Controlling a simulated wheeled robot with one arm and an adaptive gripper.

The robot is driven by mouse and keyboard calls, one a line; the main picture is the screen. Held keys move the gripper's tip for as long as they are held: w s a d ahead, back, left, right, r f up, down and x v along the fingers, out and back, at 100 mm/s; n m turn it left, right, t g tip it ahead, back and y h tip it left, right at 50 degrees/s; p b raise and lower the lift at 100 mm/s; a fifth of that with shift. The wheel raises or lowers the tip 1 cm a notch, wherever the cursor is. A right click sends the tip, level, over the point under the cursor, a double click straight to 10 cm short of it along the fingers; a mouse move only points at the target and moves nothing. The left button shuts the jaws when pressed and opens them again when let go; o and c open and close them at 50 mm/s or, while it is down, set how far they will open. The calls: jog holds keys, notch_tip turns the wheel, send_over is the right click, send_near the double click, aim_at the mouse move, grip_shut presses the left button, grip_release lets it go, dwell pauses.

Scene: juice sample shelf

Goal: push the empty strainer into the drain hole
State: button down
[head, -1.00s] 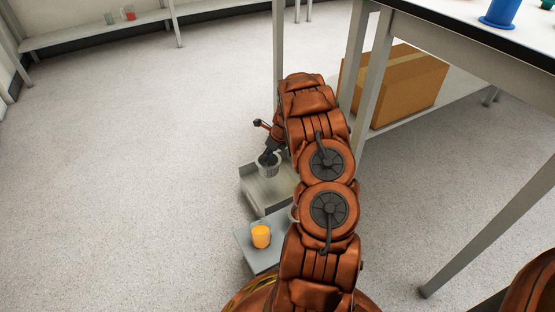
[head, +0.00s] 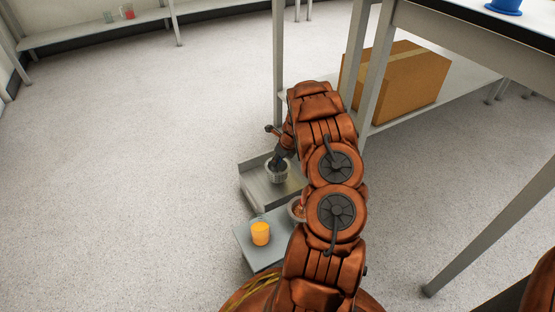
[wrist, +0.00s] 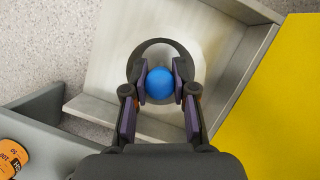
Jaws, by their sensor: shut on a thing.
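My gripper (wrist: 159,88) is shut on a blue ball-shaped knob (wrist: 159,86), which sits between its fingertips in the wrist view. A dark ring (wrist: 158,42), which looks like the strainer's rim, surrounds the knob. In the head view the grey strainer (head: 278,177) hangs below my gripper (head: 281,160), over a shallow pale metal basin (head: 254,186). The basin also shows in the wrist view (wrist: 110,50), with a faint round patch behind the ring. The drain hole cannot be made out. I cannot tell whether the strainer touches the basin floor.
A table leg (head: 365,75) and a cardboard box (head: 400,88) are at the right. Floor at the left is clear.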

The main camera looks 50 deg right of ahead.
aim_at(279, 166)
jog(key=shift+f+b, duration=0.4)
jog(key=shift+f, duration=0.3)
jog(key=shift+r, duration=0.1)
jog(key=shift+p, duration=0.45)
jog(key=shift+p, duration=1)
jog(key=shift+f+p, duration=0.65)
jog(key=shift+f, duration=1.4)
jog(key=shift+p, duration=0.6)
dwell(0.4)
jog(key=shift+f+p, duration=0.3)
jog(key=shift+f, duration=1.45)
dwell(0.5)
jog(key=c, duration=0.9)
grip_release()
